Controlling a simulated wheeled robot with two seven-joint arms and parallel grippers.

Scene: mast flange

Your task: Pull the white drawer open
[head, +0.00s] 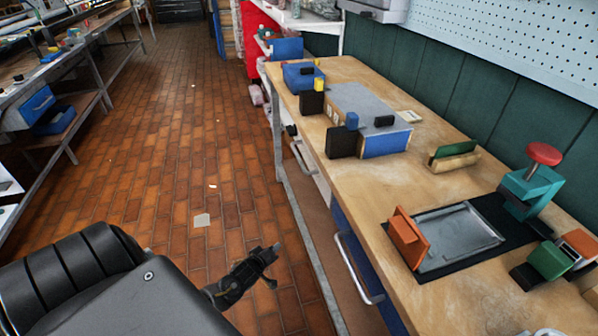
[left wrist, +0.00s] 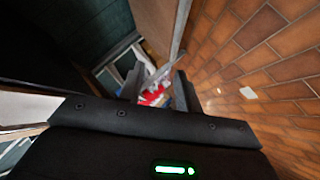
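The white drawer (head: 318,178) is under the far part of the wooden workbench, above an open lower shelf. Its front is seen at a steep angle, with a bar handle (head: 302,156); it looks shut. My left gripper (head: 273,266) is over the brick floor, left of the bench and nearer to me than the white drawer, touching nothing. In the left wrist view its two fingers (left wrist: 158,90) stand apart with nothing held between them. My right gripper is not in view.
A blue drawer (head: 349,246) with a large bar handle (head: 354,268) is nearer than the white one. The workbench top (head: 400,190) holds blocks, a metal tray (head: 460,238) and a red-topped teal device (head: 532,180).

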